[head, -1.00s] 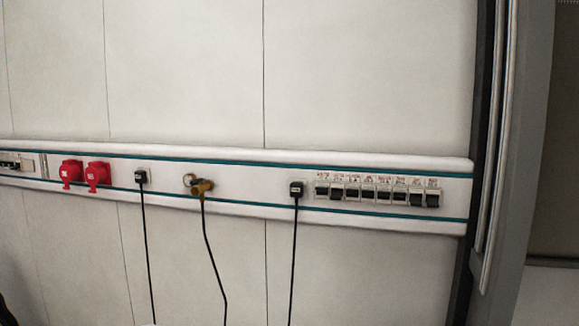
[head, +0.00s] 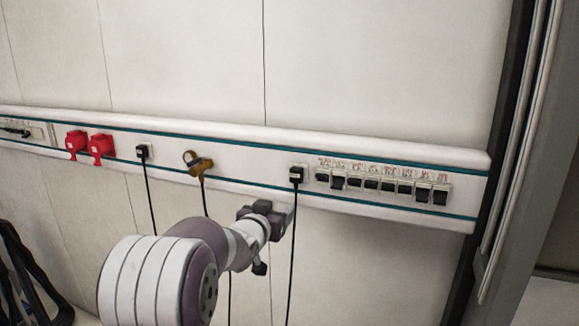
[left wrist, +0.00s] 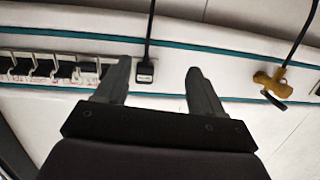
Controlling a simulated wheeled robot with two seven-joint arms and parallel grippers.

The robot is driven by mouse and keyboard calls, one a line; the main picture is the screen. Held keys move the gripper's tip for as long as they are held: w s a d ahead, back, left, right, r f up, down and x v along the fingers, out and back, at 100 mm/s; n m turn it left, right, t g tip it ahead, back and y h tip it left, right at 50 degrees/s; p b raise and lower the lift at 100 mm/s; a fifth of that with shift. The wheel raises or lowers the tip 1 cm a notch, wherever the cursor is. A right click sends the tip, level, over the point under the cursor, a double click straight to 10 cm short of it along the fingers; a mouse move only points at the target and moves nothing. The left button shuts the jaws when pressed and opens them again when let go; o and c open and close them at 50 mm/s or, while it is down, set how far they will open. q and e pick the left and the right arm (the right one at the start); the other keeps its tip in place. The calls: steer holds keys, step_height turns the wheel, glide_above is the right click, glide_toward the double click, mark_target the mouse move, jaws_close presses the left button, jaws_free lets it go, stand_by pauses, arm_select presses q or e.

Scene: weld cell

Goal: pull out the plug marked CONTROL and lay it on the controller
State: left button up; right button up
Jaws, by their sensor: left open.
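A black plug (head: 296,174) with a small pale label and a hanging black cable sits in the wall rail, left of the switches. Its lettering is too small to read, so I cannot tell if it is CONTROL. My left gripper (head: 284,217) is just below it in the head view, open and empty. In the left wrist view, this plug (left wrist: 145,72) shows ahead between the spread fingers of the left gripper (left wrist: 159,68), nearer one finger and apparently untouched. A second black plug (head: 143,152) is farther left. I cannot make out the controller. My right gripper is not in view.
A brass-coloured connector (head: 200,164) with a cable lies between the black plugs. Red sockets (head: 102,147) are at the left, a row of switches (head: 371,184) at the right. A dark frame (head: 30,280) stands lower left. The wall above the rail is clear.

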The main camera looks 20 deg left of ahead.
mark_target(295, 177)
arm_select(q)
steer(key=w+r+p, duration=0.1)
steer(key=w, duration=0.2)
steer(key=w+r+t+p, duration=0.1)
steer(key=w, duration=0.2)
steer(key=w+r+t+h+p, duration=0.1)
steer(key=w+r, duration=0.1)
steer(key=w, duration=0.2)
steer(key=shift+d+r, duration=0.1)
steer(key=shift+d, duration=0.2)
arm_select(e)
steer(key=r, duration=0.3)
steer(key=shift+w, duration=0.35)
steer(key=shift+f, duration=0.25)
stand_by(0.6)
